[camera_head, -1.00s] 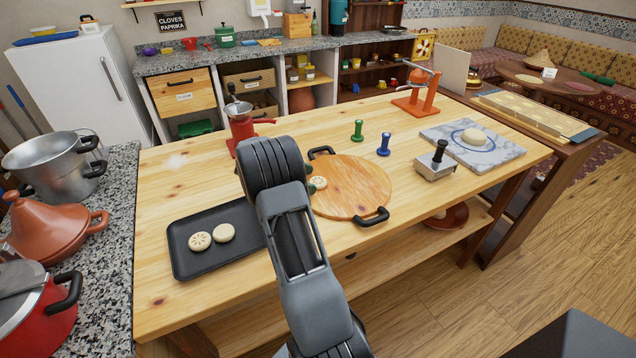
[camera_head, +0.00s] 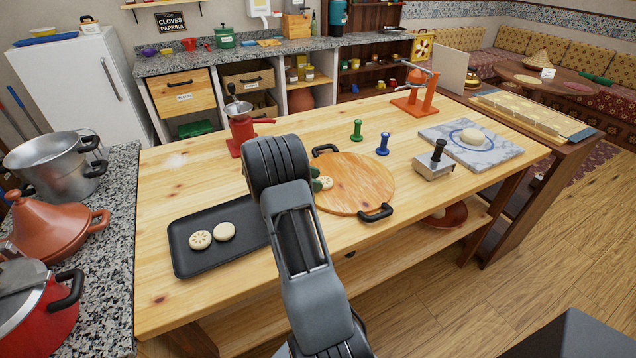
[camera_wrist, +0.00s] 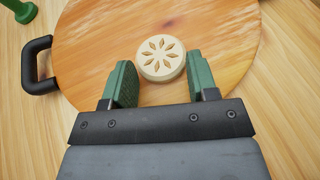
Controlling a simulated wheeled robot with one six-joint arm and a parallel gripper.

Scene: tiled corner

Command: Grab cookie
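A round pale cookie with a flower pattern (camera_wrist: 161,58) lies on the round wooden board (camera_wrist: 90,45). It also shows in the head view (camera_head: 326,183), partly hidden by my arm, on the left part of the board (camera_head: 362,190). My gripper (camera_wrist: 160,80) is open, with its green fingers apart and nothing between them. The cookie is just beyond the fingertips, roughly in line with the gap and nearer the right finger. Two more cookies, one patterned (camera_head: 200,240) and one plain (camera_head: 224,231), lie on the black tray (camera_head: 190,268).
A green stamp (camera_head: 357,131) and a blue stamp (camera_head: 383,145) stand behind the board. A red grinder (camera_head: 241,130) stands behind my arm. A metal press (camera_head: 434,165) and a marble slab with dough (camera_head: 500,152) are to the right. The table's left back is clear.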

